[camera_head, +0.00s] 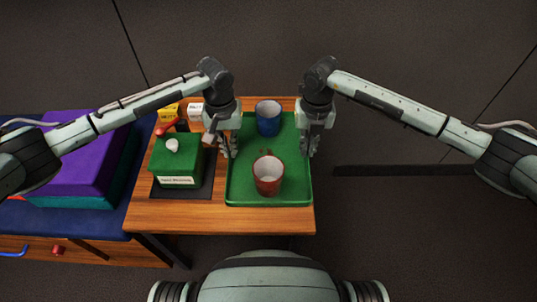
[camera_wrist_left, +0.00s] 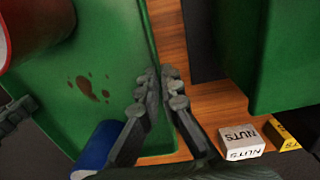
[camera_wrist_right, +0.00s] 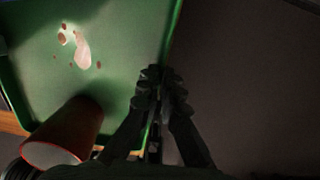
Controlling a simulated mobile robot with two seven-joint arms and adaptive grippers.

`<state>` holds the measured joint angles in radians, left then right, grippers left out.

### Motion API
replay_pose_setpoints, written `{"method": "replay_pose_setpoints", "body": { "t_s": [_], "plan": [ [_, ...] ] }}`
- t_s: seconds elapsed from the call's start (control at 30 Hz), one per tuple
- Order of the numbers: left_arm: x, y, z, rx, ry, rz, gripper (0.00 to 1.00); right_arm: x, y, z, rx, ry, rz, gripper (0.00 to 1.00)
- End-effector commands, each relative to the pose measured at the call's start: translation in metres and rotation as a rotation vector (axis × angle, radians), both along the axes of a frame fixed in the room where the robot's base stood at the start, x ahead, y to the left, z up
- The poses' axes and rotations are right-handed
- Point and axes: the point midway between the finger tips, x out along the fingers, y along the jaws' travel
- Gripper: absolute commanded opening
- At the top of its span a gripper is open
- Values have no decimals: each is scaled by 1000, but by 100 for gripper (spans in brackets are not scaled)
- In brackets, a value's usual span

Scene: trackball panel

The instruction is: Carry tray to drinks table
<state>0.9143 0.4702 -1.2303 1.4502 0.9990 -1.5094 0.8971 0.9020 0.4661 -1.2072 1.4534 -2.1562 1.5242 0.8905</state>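A green tray (camera_head: 240,188) is over the right part of a wooden table (camera_head: 215,218); I cannot tell whether it is slightly raised. A blue cup (camera_head: 268,124) stands at its back and a red cup (camera_head: 268,184) towards its front, both upright. My left gripper (camera_head: 228,146) is shut on the tray's left rim, with the rim between its fingers in the left wrist view (camera_wrist_left: 162,82). My right gripper (camera_head: 308,146) is shut on the right rim, also visible in the right wrist view (camera_wrist_right: 162,88). No separate drinks table is identifiable.
A green box (camera_head: 176,168) with a pale ball and red lever stands left of the tray. White (camera_head: 195,111) and yellow (camera_head: 169,112) small boxes stand behind it. Brown stains (camera_wrist_left: 88,90) mark the tray. Open floor lies right.

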Motion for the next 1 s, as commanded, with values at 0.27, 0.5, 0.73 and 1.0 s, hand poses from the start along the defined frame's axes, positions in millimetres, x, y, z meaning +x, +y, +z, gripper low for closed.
{"method": "replay_pose_setpoints", "body": {
  "t_s": [0.27, 0.5, 0.73, 1.0],
  "plan": [
    [0, 0, 0, 0, 0, 0, 0, 0, 0, 0, -1, 0, 0, 0],
    [1, 0, 2, 0, -1, 0, 0, 1, 0, 2, 0, -2, 0, 0],
    [1, 0, 19, 0, -1, 0, 0, 1, 0, 19, 0, -2, -1, 0],
    [0, 0, 48, 0, -1, 0, 0, 1, 0, 48, -1, -1, -1, 0]
  ]
}}
